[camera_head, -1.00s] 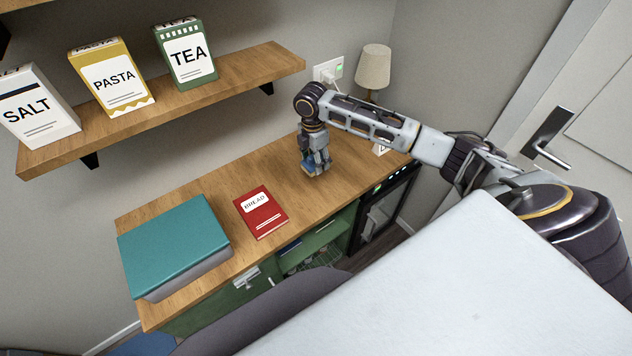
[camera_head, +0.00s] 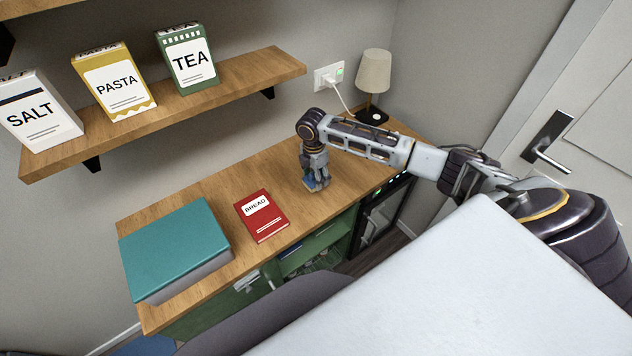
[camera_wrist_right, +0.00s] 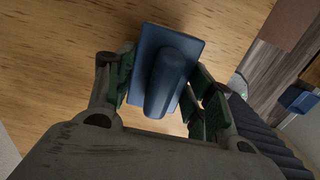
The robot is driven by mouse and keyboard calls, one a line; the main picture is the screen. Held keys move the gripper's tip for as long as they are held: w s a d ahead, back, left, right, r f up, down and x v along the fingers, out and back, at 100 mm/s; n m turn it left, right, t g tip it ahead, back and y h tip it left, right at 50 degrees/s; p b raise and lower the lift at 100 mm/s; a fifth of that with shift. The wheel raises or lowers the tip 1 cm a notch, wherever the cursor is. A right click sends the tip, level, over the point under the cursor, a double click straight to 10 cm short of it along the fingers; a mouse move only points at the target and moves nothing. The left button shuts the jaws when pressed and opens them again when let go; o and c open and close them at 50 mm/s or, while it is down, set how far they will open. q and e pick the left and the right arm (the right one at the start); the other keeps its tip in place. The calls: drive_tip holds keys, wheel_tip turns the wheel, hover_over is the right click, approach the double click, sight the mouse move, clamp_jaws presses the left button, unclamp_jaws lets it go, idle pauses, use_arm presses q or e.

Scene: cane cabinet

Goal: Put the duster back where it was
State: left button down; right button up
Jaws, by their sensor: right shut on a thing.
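The blue duster (camera_wrist_right: 175,72) has a flat rectangular plate and a rounded handle. In the right wrist view my right gripper (camera_wrist_right: 163,88) has its fingers on both sides of the handle and is shut on it. In the head view my right gripper (camera_head: 315,181) points down at the wooden cabinet top (camera_head: 270,180), with a little blue of the duster (camera_head: 318,187) showing at the fingertips. The duster is at or just above the top; I cannot tell whether it touches. My left gripper is not in view.
A lamp (camera_head: 374,75) stands at the back right. A wall shelf (camera_head: 150,118) holds salt, pasta and tea boxes. Bare wood lies around the gripper.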

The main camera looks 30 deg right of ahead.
drive_tip(key=shift+f, duration=1.5)
drive_tip(key=o, duration=1.2)
drive_tip(key=shift+f, duration=0.1)
drive_tip(key=shift+c, duration=0.2)
drive_tip(key=shift+r, duration=0.2)
drive_tip(key=shift+w+a+r, duration=0.1)
drive_tip(key=shift+a+r, duration=0.05)
drive_tip(key=shift+r, duration=2.8)
drive_tip(key=shift+a+r, duration=0.1)
drive_tip(key=shift+r, duration=2.85)
